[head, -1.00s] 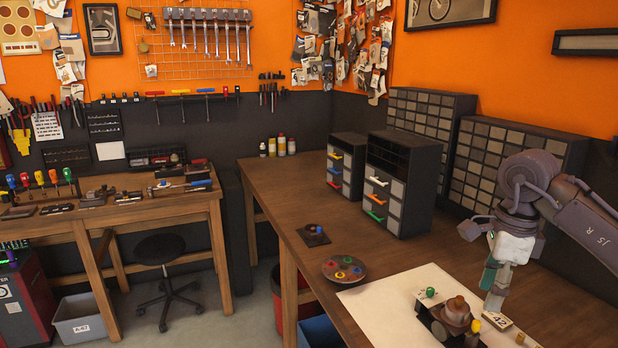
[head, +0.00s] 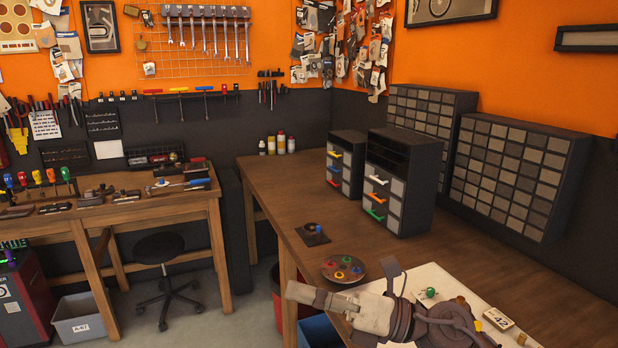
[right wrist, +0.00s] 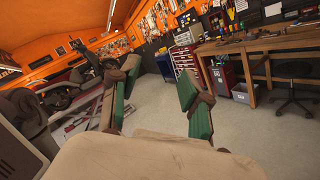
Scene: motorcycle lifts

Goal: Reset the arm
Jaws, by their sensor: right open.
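My right arm lies low across the front of the workbench in the head view, with its right gripper (head: 318,297) pointing left past the bench's front edge. In the right wrist view its two green-padded fingers (right wrist: 155,100) stand wide apart with nothing between them, facing open floor. My left gripper is in neither current view.
The workbench (head: 290,190) bears drawer cabinets (head: 402,180), a round tray (head: 333,276) with coloured rings, and a pale mat (head: 447,272) partly hidden by my arm. A stool (head: 163,248) and a grey bin (head: 80,318) stand on the floor left.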

